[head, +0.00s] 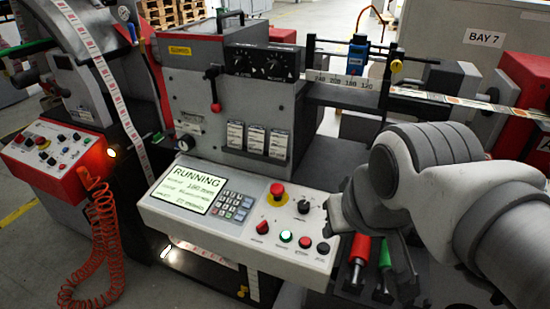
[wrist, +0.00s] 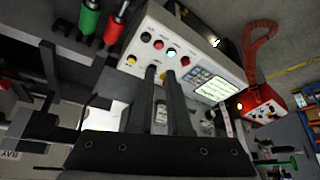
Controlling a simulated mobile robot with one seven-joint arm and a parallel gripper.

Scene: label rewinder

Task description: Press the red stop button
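The control panel (head: 235,225) is a white sloped box with a lit screen reading RUNNING. Its lower row holds a red knob (head: 262,227), a lit green button (head: 285,236), a small red button (head: 305,242) and a black button (head: 323,248). A larger red mushroom button (head: 277,190) sits on a yellow ring above; the labels are too small to read. The wrist view shows the small red button (wrist: 158,44) and lit green button (wrist: 171,52). My gripper (wrist: 160,72) is open and empty, fingers slightly apart, overlapping the panel. The fingers partly hide the yellow ring.
Red and green handled tools (head: 359,250) stand right of the panel, close to my arm. A second red control box (head: 60,155) with a coiled orange cord stands at left. A label web crosses the upper right.

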